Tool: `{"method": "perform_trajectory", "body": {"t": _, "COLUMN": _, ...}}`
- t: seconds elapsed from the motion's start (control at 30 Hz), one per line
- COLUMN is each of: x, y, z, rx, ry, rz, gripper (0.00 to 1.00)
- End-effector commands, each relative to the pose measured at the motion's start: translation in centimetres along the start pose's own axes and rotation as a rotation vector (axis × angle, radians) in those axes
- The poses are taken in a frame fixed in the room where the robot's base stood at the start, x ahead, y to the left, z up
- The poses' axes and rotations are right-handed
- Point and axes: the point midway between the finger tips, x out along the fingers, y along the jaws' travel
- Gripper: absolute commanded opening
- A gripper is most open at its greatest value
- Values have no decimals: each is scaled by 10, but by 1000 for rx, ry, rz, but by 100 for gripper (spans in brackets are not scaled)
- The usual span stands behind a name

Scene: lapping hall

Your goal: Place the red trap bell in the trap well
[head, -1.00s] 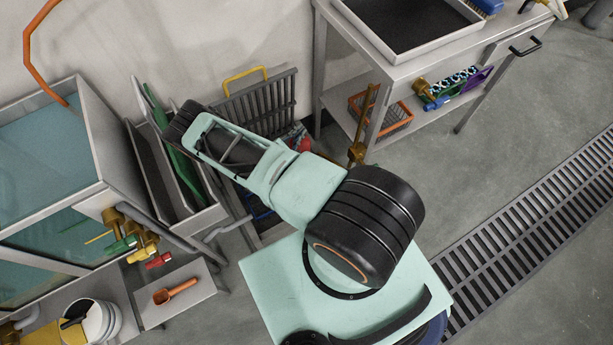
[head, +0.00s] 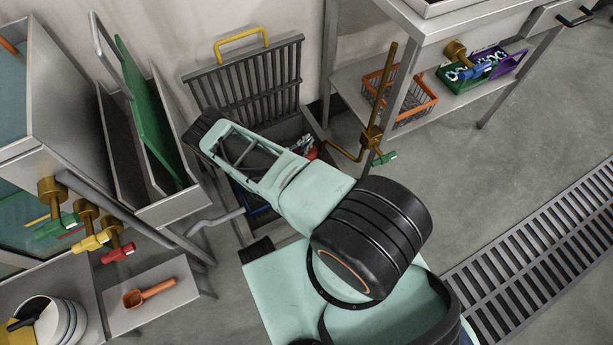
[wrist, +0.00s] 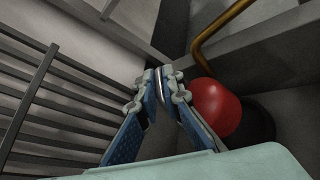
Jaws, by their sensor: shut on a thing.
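The red trap bell (wrist: 217,108) shows in the wrist view as a smooth red dome just right of my gripper's right finger, which covers its left edge. My gripper (wrist: 163,76) has its blue-padded fingers drawn together at the tips. It is shut on the bell, though the gripped part is largely hidden. A dark round shape (wrist: 258,120), perhaps the trap well, lies behind and right of the bell; I cannot tell its depth. In the head view a bit of red (head: 311,151) shows beside my arm, over the floor pit (head: 310,124).
A bar grate (head: 250,85) with a yellow handle stands upright against the wall beside the pit. A brass pipe (head: 384,95) with a green-handled valve rises at the pit's right. A steel bench and an orange wire basket (head: 418,107) are right; a narrow bin with a green board (head: 145,105) is left.

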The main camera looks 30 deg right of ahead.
Motion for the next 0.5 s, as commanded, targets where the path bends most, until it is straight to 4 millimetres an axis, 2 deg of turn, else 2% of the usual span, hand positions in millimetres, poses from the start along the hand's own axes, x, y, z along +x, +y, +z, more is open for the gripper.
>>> {"method": "perform_trajectory", "body": {"t": 0.17, "x": 6, "y": -9, "z": -12, "rx": 0, "ry": -2, "rz": 0, "gripper": 0}}
{"method": "perform_trajectory", "body": {"t": 0.4, "x": 20, "y": -34, "z": -46, "rx": 2, "ry": -3, "rz": 0, "gripper": 0}}
{"method": "perform_trajectory", "body": {"t": 0.5, "x": 23, "y": -38, "z": -54, "rx": 3, "ry": -2, "rz": 1, "gripper": 0}}
